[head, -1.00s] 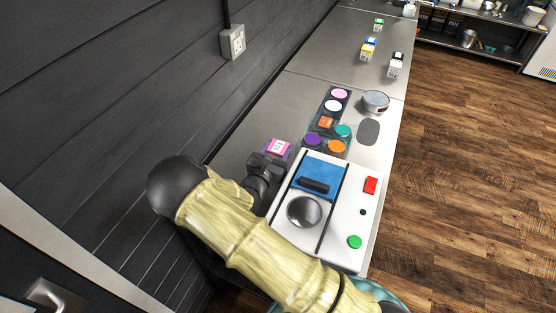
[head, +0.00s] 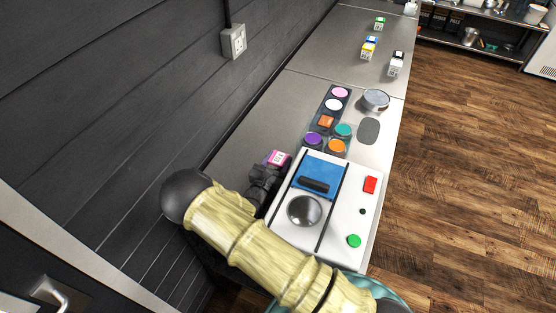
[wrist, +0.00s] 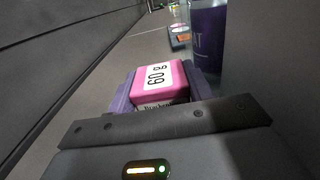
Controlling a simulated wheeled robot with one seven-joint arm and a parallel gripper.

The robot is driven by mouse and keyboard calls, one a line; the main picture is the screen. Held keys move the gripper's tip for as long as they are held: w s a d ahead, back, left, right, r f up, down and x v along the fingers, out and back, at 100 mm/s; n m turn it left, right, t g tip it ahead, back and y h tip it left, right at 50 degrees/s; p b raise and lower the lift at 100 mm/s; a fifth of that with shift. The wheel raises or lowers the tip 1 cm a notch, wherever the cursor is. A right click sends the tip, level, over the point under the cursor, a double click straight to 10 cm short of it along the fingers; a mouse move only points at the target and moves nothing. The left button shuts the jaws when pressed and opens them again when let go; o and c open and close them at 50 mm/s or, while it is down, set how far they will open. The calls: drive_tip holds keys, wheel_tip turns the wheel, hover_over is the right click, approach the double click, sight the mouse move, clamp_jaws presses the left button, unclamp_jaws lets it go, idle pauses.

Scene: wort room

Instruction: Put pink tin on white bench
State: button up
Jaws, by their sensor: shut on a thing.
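The pink tin (head: 279,158) is a small pink box with a white label. In the wrist view the same tin (wrist: 158,80) shows a "60 g" label and sits between purple finger pads. My gripper (wrist: 160,88) is shut on it. In the head view my gripper (head: 267,174) is just left of the white-topped machine, with the tin at its far end. The long pale grey counter (head: 310,62) runs away along the wall; no separate white bench is clear. I cannot tell whether the tin touches the counter.
The white machine (head: 347,215) has a blue panel, a silver dome and red and green buttons. Beyond it lie a dark tray (head: 323,112) with coloured discs and a round metal tin (head: 375,100). Small boxes (head: 368,50) stand farther back. The dark wall (head: 110,80) is close on the left.

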drive_tip(key=o, duration=1)
drive_tip(key=shift+f, duration=0.1)
drive_tip(key=shift+o, duration=0.2)
drive_tip(key=shift+s+a+r, duration=0.15)
drive_tip(key=shift+s+r, duration=0.05)
drive_tip(key=shift+s, duration=0.05)
drive_tip(key=b+v, duration=0.3)
drive_tip(key=v, duration=0.8)
drive_tip(key=shift+s, duration=0.3)
